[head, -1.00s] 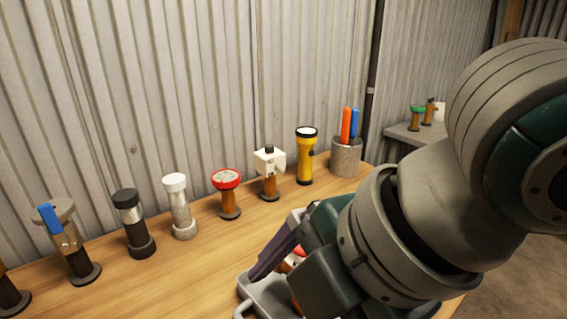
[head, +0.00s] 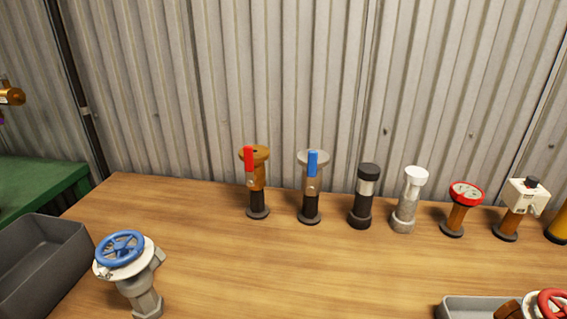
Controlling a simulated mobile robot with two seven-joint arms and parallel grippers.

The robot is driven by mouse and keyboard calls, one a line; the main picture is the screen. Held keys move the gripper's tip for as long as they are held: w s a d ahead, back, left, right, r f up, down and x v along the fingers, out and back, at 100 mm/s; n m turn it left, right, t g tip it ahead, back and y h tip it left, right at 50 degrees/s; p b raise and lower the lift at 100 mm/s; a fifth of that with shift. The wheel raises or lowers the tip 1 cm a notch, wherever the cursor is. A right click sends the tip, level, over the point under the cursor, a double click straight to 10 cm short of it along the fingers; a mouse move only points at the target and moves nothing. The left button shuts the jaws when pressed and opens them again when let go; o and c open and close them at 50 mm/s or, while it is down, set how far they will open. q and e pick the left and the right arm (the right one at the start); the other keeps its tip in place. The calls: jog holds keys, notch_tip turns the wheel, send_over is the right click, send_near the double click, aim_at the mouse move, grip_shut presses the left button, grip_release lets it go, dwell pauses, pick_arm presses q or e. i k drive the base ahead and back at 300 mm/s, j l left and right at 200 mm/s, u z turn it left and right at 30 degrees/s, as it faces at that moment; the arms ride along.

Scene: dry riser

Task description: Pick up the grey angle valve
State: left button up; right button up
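A grey angle valve (head: 143,292) with a white flange and a blue handwheel (head: 120,248) stands on the wooden table at the lower left of the head view. It is upright, and the bottom edge of the picture is close to its foot. Neither of my grippers is in view.
A dark grey bin (head: 62,268) is left of the valve. A row of several fittings stands along the back, including a red-handled valve (head: 257,185). A grey tray (head: 465,305) with a red-wheeled valve (head: 552,303) is at lower right. The wooden table (head: 280,265) is clear between.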

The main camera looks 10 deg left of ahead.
aim_at(133, 280)
jog(key=j+u, duration=0.2)
jog(key=u, duration=0.75)
jog(key=k+j, duration=0.05)
